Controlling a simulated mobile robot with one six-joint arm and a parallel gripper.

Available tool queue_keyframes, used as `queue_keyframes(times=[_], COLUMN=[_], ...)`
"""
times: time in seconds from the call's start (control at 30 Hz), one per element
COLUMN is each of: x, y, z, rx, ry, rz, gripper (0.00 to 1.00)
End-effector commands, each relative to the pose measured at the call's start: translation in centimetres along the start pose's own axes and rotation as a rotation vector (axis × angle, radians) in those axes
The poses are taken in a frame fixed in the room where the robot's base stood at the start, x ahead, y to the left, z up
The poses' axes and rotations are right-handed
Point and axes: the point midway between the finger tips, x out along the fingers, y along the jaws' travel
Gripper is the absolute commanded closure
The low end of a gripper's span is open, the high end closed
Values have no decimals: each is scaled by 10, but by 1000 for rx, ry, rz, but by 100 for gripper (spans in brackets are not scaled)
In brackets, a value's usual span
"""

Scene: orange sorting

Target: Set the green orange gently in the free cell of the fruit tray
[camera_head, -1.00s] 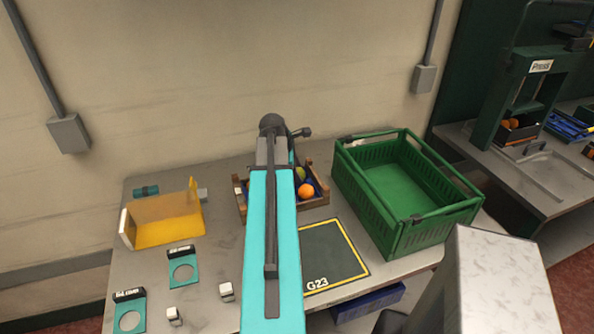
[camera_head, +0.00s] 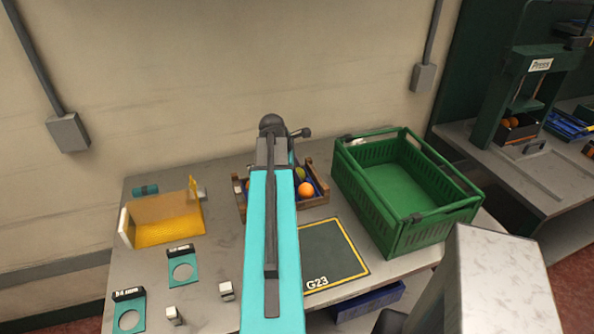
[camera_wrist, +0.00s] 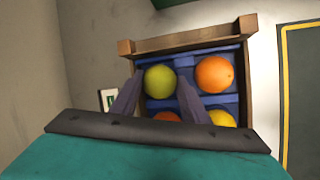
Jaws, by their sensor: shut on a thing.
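The green orange (camera_wrist: 160,81) is yellow-green and sits between the two fingers of my gripper (camera_wrist: 160,86) in the wrist view. The fingers are shut on it from left and right. It is at the upper-left cell of the fruit tray (camera_wrist: 190,43), a wooden crate with a blue insert. I cannot tell whether it touches the cell floor. The tray (camera_head: 316,201) also shows in the head view, partly hidden by my arm. The other cells hold an orange (camera_wrist: 214,74), a second orange (camera_wrist: 167,117) and a yellow fruit (camera_wrist: 221,118), the last two partly hidden.
A large green crate (camera_head: 432,213), empty, stands right of the tray. A dark mat marked G23 (camera_head: 333,250) lies in front. A yellow bin (camera_head: 165,218) and teal ring holders (camera_head: 182,268) are on the left. The wall is close behind the table.

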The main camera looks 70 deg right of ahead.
Motion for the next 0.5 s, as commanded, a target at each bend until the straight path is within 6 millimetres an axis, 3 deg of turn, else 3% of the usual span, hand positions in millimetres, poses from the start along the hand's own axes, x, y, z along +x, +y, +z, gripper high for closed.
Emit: queue_keyframes(times=[0.5], x=[5], y=[-2], z=[-2], rx=[-1], ry=[0], rz=[0], gripper=[82])
